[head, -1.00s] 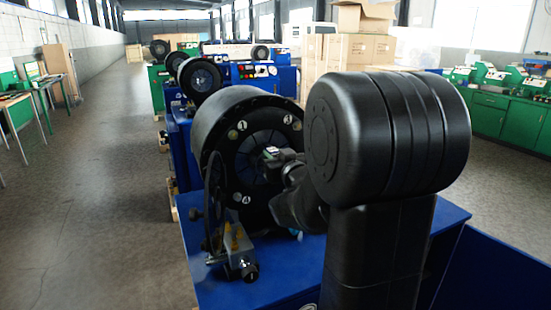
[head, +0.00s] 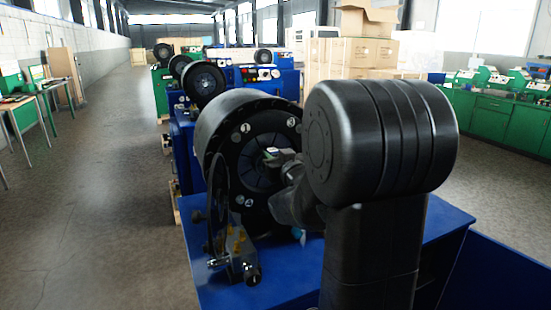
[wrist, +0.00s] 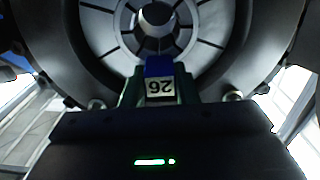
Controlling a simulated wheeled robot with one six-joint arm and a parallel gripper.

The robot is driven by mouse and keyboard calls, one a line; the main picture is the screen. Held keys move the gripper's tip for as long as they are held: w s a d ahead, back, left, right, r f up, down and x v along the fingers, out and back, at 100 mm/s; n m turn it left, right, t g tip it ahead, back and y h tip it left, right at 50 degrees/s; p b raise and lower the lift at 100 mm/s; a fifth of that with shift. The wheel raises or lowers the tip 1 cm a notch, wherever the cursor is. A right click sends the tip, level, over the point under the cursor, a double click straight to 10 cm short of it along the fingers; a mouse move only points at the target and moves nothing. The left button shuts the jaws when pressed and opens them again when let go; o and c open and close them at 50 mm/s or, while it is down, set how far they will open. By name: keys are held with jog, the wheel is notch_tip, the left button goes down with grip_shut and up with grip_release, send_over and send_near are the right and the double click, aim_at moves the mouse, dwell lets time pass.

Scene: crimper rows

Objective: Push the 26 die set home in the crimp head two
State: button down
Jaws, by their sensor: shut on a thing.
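The 26 die set (wrist: 158,66) is a blue block with a white label reading "26", upside down in the wrist view. My gripper (wrist: 159,88) is shut on it, one dark green finger on each side. The crimp head (head: 246,158) is a big black drum with numbered marks on its face. The wrist view shows its grey wedge segments and a central round part (wrist: 157,17). The block's far end overlaps the lower segments near the centre. Whether it is fully seated is hidden. In the head view my gripper (head: 275,154) is small at the head's opening, partly behind my arm.
A valve block with a gauge and hose (head: 238,255) stands on the blue machine base (head: 290,284) in front of the head. More crimping machines (head: 203,82) stand in a row behind. The aisle floor (head: 110,180) at left is clear.

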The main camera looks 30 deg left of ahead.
jog(key=shift+r+x, duration=0.25)
jog(key=shift+x, duration=0.9)
jog(key=c, duration=1.1)
grip_release()
jog(key=shift+d, duration=0.1)
jog(key=shift+o, duration=0.3)
jog(key=shift+f, duration=0.35)
jog(key=b+v, duration=0.2)
jog(key=v, duration=1.1)
jog(key=shift+s+d+r, duration=0.2)
jog(key=shift+s+d, duration=0.05)
jog(key=shift+s, duration=0.1)
jog(key=shift+w+a, duration=0.1)
jog(key=shift+a, duration=0.05)
jog(key=p+x, duration=0.1)
jog(key=x, duration=1.2)
jog(key=shift+w+a+p, duration=0.1)
jog(key=shift+w+p, duration=0.1)
jog(key=shift+p, duration=0.15)
jog(key=shift+s, duration=0.15)
